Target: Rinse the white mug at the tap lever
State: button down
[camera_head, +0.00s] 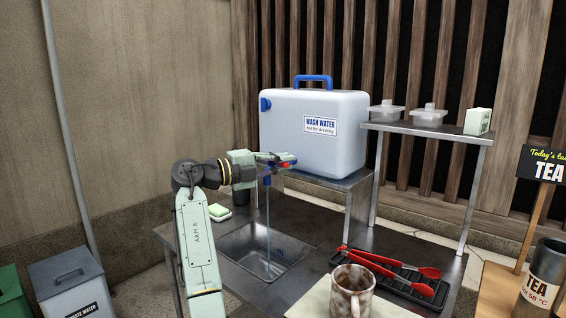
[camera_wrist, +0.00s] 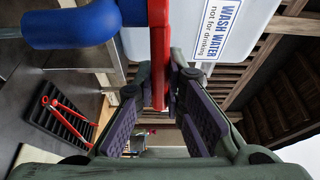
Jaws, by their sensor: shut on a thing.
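A white mug with brown stains (camera_head: 352,292) stands upright on a pale mat (camera_head: 318,302) at the front of the counter, apart from the sink. The red tap lever (camera_wrist: 159,55) sits between my gripper's fingers (camera_wrist: 160,100) in the wrist view. In the head view my gripper (camera_head: 275,160) is shut on this lever at the blue tap (camera_head: 267,181), which also shows as a thick blue pipe in the wrist view (camera_wrist: 70,27). A thin stream of water (camera_head: 267,212) falls from the tap into the sink (camera_head: 240,250).
A wash water container (camera_head: 340,150) stands behind the tap. A black rack (camera_head: 400,289) with red tongs (camera_head: 375,259) lies right of the sink. A green-and-white sponge (camera_head: 219,211) lies left. A raised shelf (camera_head: 430,128) holds clear tubs (camera_head: 429,117).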

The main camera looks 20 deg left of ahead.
jog(key=c, duration=1.6)
grip_release()
jog(key=shift+c, duration=0.2)
jog(key=v, duration=1.2)
